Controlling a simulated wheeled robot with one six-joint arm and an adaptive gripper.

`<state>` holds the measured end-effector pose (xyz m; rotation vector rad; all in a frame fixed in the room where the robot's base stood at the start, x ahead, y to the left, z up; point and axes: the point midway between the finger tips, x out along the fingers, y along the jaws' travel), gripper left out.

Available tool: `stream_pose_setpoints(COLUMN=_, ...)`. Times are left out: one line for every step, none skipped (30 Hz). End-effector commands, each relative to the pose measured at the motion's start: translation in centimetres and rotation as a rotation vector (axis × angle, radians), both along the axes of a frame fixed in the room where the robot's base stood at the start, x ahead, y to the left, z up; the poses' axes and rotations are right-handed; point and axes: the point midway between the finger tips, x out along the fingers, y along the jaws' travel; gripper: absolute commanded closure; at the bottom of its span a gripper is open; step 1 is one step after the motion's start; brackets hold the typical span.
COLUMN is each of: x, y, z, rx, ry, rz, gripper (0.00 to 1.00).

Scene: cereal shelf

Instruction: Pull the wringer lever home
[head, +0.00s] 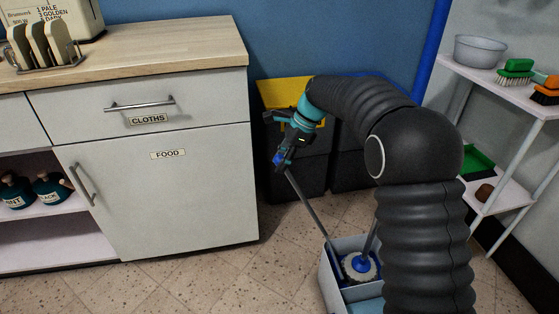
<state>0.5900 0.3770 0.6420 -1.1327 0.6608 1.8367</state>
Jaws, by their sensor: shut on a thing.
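The wringer lever (307,208) is a thin grey rod with a blue grip at its top. It leans up and to the left from the mop bucket (326,274), a pale grey-blue box on the floor. My gripper (280,157) is shut on the lever's top end, in front of the dark bins. Inside the bucket a blue and whitish round mop head (361,266) sits by the wringer, with a grey handle rising from it. My arm hides the bucket's right side and the upper part of that handle.
A grey cabinet (165,195) with a wooden top stands to the left. Dark bins (302,170), one with a yellow lid, stand behind my gripper. A white shelf (512,98) with brushes and a bowl is at right. Tiled floor (240,270) is clear between cabinet and bucket.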

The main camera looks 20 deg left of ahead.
Motion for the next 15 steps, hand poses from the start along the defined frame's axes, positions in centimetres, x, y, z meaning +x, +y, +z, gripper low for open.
stream_pose_setpoints(x=0.00, y=0.07, z=0.15, rx=0.001, ry=-0.002, rz=0.001, gripper=0.95)
stream_pose_setpoints(x=0.00, y=0.08, z=0.16, rx=0.001, ry=-0.002, rz=0.001, gripper=0.95)
stream_pose_setpoints(x=0.00, y=0.09, z=0.16, rx=0.001, ry=-0.002, rz=0.001, gripper=0.62)
stream_pose_setpoints(x=-0.01, y=0.10, z=0.16, rx=0.002, ry=-0.002, rz=0.001, gripper=0.54)
stream_pose_setpoints(x=-0.01, y=0.11, z=0.16, rx=0.002, ry=-0.002, rz=0.001, gripper=0.47)
stream_pose_setpoints(x=-0.01, y=0.10, z=0.15, rx=0.002, ry=-0.002, rz=0.001, gripper=0.38)
stream_pose_setpoints(x=-0.01, y=0.11, z=0.14, rx=0.002, ry=-0.002, rz=0.001, gripper=0.38)
stream_pose_setpoints(x=-0.02, y=0.09, z=0.13, rx=0.002, ry=-0.002, rz=0.001, gripper=0.38)
stream_pose_setpoints(x=-0.01, y=0.08, z=0.11, rx=0.002, ry=-0.001, rz=0.000, gripper=0.38)
stream_pose_setpoints(x=-0.01, y=0.08, z=0.11, rx=0.002, ry=-0.001, rz=0.000, gripper=0.38)
stream_pose_setpoints(x=-0.02, y=0.07, z=0.09, rx=0.001, ry=-0.001, rz=0.000, gripper=0.38)
stream_pose_setpoints(x=-0.02, y=0.07, z=0.09, rx=0.001, ry=-0.001, rz=0.000, gripper=0.38)
stream_pose_setpoints(x=-0.01, y=0.06, z=0.08, rx=0.001, ry=-0.001, rz=0.000, gripper=0.38)
stream_pose_setpoints(x=-0.01, y=0.06, z=0.07, rx=0.001, ry=-0.001, rz=0.000, gripper=0.38)
stream_pose_setpoints(x=0.00, y=0.04, z=0.12, rx=0.001, ry=-0.001, rz=0.000, gripper=0.38)
